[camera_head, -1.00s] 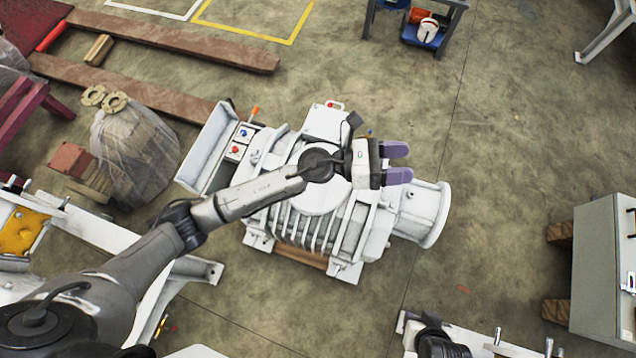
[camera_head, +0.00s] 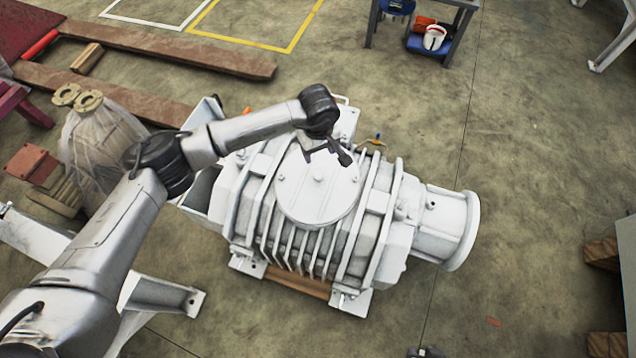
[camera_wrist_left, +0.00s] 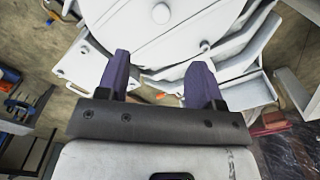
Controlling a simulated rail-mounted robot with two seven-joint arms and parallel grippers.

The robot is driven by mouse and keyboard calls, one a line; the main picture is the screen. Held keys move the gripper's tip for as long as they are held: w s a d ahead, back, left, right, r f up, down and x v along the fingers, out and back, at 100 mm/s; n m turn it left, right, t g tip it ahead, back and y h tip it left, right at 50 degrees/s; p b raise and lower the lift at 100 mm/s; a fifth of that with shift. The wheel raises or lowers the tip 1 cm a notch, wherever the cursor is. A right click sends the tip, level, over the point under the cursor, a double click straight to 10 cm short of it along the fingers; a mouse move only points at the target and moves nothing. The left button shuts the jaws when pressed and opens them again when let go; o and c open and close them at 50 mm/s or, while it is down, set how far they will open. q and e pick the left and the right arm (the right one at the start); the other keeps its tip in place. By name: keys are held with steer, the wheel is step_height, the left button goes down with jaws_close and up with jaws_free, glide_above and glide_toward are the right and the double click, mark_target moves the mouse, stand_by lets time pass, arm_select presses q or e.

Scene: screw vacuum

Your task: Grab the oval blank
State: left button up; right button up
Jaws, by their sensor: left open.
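I cannot tell for sure which thing is the oval blank. A large round white cover (camera_head: 318,190) with a central knob lies on top of the white pump (camera_head: 285,235). Two tan oval rings (camera_head: 78,97) sit on a wrapped bundle at the left. My left gripper shows in the left wrist view (camera_wrist_left: 160,60), its two purple fingers apart with nothing between them. The fingers point toward the edge of the white cover (camera_wrist_left: 190,28) there. My right gripper is not in view.
Wooden beams (camera_head: 140,55) lie on the floor at upper left. A dark cart (camera_head: 428,25) with a red item and a white bucket stands at the top. A small yellow and blue item (camera_head: 373,143) is at the pump's far side.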

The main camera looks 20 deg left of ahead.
mark_target(318, 174)
arm_select(q)
step_height(318, 174, down, 8)
steer(key=b, duration=0.3)
steer(key=shift+f, duration=0.2)
steer(key=shift+s+f+b, duration=0.15)
steer(key=shift+f+b, duration=1.55)
steer(key=shift+f, duration=0.85)
steer(key=shift+r, duration=0.1)
steer(key=c, duration=0.3)
jaws_close()
